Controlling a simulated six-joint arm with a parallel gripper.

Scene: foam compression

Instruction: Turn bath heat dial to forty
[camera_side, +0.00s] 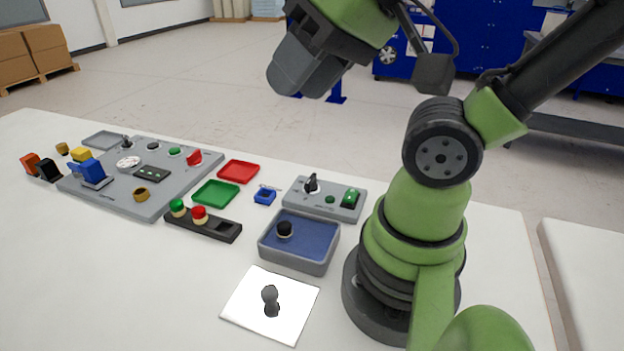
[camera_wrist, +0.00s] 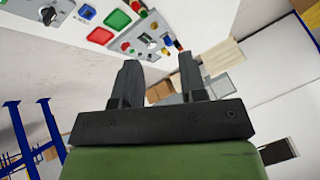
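A small grey control box (camera_side: 324,199) stands behind a blue-lined bath (camera_side: 300,241). On its left side is a black dial (camera_side: 312,184) with a light pointer; its scale is too small to read. The box also shows at the top left of the wrist view (camera_wrist: 65,20), with the dial (camera_wrist: 48,14) near the upper edge. My gripper (camera_side: 300,72) is high above the table, well clear of the dial. In the wrist view its two fingers (camera_wrist: 160,75) are apart with nothing between them.
The box also carries a green switch (camera_side: 350,197). A dark round knob (camera_side: 284,229) sits in the bath. A white plate (camera_side: 255,310) with a dark knobbed piece lies in front. Red (camera_side: 238,171) and green (camera_side: 216,193) trays and a large grey panel (camera_side: 130,200) are left.

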